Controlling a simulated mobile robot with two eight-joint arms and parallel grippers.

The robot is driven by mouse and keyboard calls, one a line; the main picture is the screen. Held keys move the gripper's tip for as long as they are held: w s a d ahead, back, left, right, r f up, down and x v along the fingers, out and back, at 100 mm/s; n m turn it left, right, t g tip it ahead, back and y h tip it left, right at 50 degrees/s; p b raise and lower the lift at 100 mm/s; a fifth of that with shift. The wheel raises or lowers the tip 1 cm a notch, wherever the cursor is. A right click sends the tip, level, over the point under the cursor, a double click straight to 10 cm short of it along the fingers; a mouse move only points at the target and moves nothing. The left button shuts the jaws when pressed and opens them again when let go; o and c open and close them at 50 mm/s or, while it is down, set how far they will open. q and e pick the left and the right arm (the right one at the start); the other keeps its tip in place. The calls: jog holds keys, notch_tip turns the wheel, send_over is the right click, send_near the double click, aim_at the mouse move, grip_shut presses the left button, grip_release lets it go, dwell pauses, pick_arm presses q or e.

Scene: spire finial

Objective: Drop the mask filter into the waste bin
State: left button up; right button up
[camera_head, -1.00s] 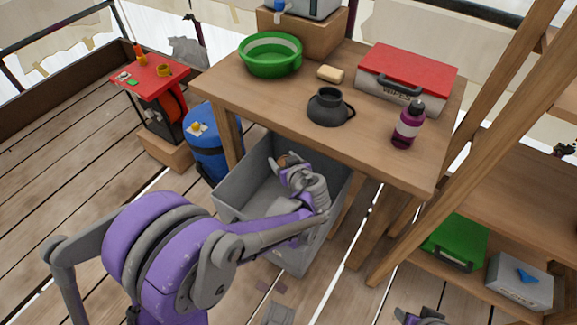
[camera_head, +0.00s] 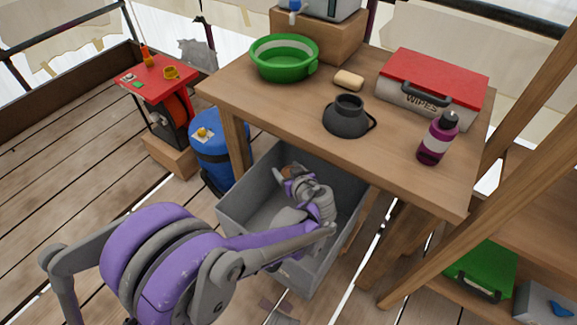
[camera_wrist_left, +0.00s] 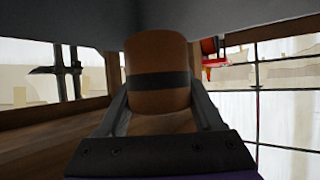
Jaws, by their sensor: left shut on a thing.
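The grey waste bin (camera_head: 239,222) stands open on the floor in front of the wooden table. My left gripper (camera_head: 290,177) is over the bin's opening at its far side, in the head view. In the left wrist view, the left gripper (camera_wrist_left: 160,112) is shut on the mask filter (camera_wrist_left: 157,60), a tan-orange cylinder with a dark band. The filter sits between both fingers. In the head view the filter is mostly hidden by the gripper. My right gripper is not in view.
The wooden table (camera_head: 300,110) overhangs behind the bin. It holds a green basin (camera_head: 283,68), a black pot (camera_head: 347,118), a purple bottle (camera_head: 438,140) and a red-lidded wipes box (camera_head: 430,85). A blue barrel (camera_head: 212,155) stands left of the bin.

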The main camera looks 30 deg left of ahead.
pick_arm(q)
jog(key=shift+f, duration=0.65)
jog(key=o, duration=1.4)
jog(key=shift+r, duration=0.1)
jog(key=p+v, duration=0.2)
jog(key=v, duration=0.8)
jog(key=shift+s+d, duration=0.2)
jog(key=shift+d, duration=0.1)
jog(key=shift+r, duration=0.1)
